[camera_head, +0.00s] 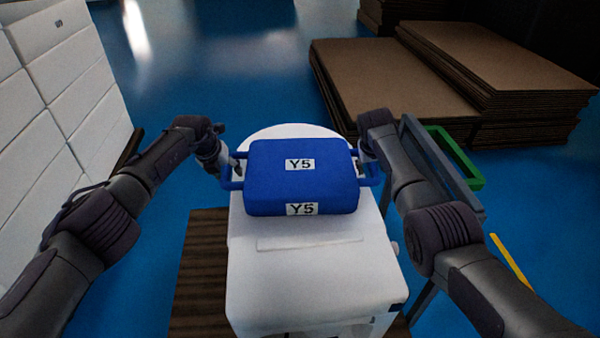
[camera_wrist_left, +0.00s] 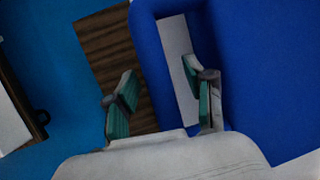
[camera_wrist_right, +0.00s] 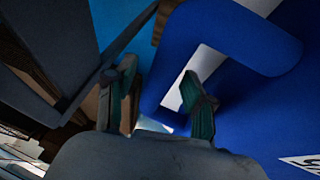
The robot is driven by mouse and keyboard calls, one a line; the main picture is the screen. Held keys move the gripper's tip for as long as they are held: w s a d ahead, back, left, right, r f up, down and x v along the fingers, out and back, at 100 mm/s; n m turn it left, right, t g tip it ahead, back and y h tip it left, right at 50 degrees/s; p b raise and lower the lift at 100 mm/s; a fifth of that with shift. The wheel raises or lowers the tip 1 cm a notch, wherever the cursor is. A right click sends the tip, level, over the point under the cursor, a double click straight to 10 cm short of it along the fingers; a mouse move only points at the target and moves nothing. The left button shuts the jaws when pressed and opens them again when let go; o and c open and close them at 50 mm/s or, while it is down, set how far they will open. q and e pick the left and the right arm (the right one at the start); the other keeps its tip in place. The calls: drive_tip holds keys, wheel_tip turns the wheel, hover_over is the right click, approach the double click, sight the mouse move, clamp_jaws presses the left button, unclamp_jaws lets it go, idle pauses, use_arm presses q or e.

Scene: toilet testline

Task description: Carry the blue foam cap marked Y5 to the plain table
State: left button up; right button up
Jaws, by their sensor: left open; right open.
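The blue foam cap (camera_head: 280,178), marked Y5 on its top and front, sits on a white toilet (camera_head: 310,275). It has a blue loop handle at each side. My left gripper (camera_head: 228,162) is open at the left handle; in the left wrist view the handle bar (camera_wrist_left: 150,55) runs between its parted fingers (camera_wrist_left: 163,103). My right gripper (camera_head: 364,160) is open at the right handle; in the right wrist view the handle bar (camera_wrist_right: 174,50) passes between its parted fingers (camera_wrist_right: 160,98). Whether any finger touches a bar cannot be told.
Stacked white boxes (camera_head: 65,85) stand at the left. Brown board stacks (camera_head: 395,80) lie at the back right. A grey frame (camera_head: 440,165) and a green frame (camera_head: 460,160) stand close to my right arm. A dark wooden surface (camera_head: 200,270) lies under the toilet. Blue floor is open behind.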

use_arm(q)
clamp_jaws()
use_arm(e)
clamp_jaws()
use_arm(q)
drive_tip(key=shift+r, duration=0.1)
use_arm(e)
drive_tip(key=shift+r, duration=0.1)
